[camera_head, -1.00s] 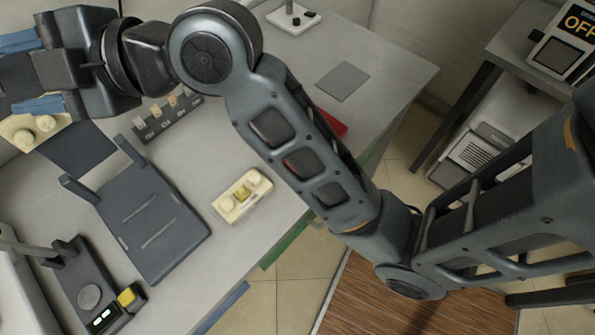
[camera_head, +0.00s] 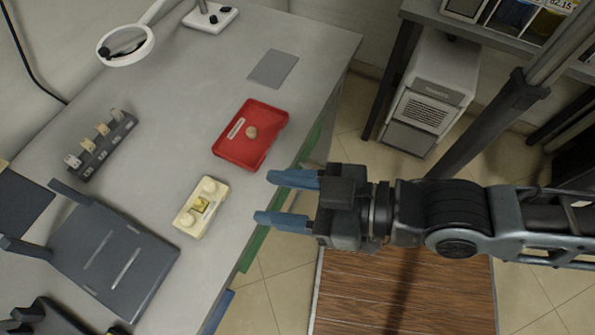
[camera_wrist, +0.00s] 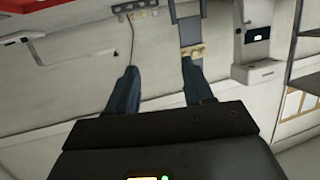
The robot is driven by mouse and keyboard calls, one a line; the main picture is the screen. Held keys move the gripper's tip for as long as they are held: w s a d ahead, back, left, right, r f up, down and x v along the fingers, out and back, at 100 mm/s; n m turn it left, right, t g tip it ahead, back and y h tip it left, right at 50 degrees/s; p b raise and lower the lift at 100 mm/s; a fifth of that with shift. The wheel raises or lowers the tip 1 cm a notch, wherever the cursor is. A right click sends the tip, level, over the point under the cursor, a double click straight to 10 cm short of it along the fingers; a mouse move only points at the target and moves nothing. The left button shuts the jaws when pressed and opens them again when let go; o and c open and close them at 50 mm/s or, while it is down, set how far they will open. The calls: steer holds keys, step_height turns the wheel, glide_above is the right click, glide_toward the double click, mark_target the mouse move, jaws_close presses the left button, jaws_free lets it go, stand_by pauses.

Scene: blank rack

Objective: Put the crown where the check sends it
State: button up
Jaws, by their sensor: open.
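I cannot tell for sure which piece is the crown. A small rounded beige piece (camera_head: 251,132) lies in the red tray (camera_head: 258,157) and may be it. A cream block (camera_head: 186,222) with two round knobs and a yellow middle sits on the table, nearer than the tray. My gripper (camera_head: 264,198) is open, with nothing between its blue fingers. It is to the right of the cream block and below the red tray in the head view, by the table's edge. The wrist view shows the same open gripper (camera_wrist: 160,88).
A dark rack (camera_head: 101,147) with several small light blanks stands at the left. A dark grey stand (camera_head: 95,245) lies before it. A grey mat (camera_head: 273,68) and a ring magnifier (camera_head: 127,44) are farther back. A white cabinet (camera_head: 432,95) stands beyond the table's right edge.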

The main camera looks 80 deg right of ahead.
steer(key=s+d+r, duration=0.1)
steer(key=s+d, duration=0.2)
steer(key=s, duration=0.2)
steer(key=shift+s+n+y, duration=0.15)
steer(key=shift+n+y, duration=0.25)
stand_by(0.7)
